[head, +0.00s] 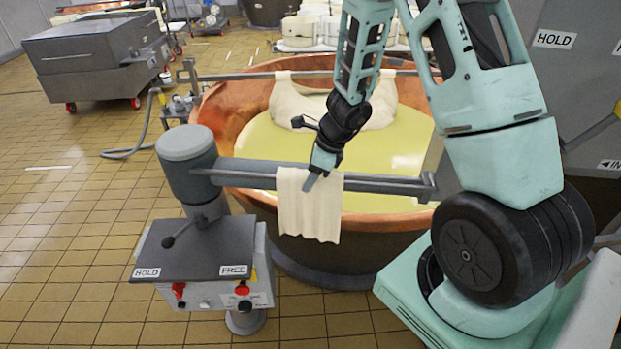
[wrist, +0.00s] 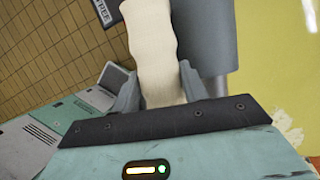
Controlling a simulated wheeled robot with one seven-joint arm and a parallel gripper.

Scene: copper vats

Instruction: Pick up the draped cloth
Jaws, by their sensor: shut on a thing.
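A cream draped cloth (head: 310,215) hangs over the grey horizontal bar at the front of the copper vat (head: 352,232). My gripper (head: 318,176) is at the top of the cloth, where it crosses the bar. In the wrist view the cloth (wrist: 152,48) runs between the two fingers of my gripper (wrist: 158,85), which are shut on it. The cloth still lies against the bar in the head view, and its lower end hangs free in front of the vat wall. I cannot tell whether it is lifted off the bar.
The bar (head: 385,184) runs from a grey post (head: 187,160) towards my arm. Below the post is a control box (head: 205,255) marked HOLD and FREE. A larger cloth (head: 290,106) hangs from the rear bar into the yellow liquid (head: 270,143).

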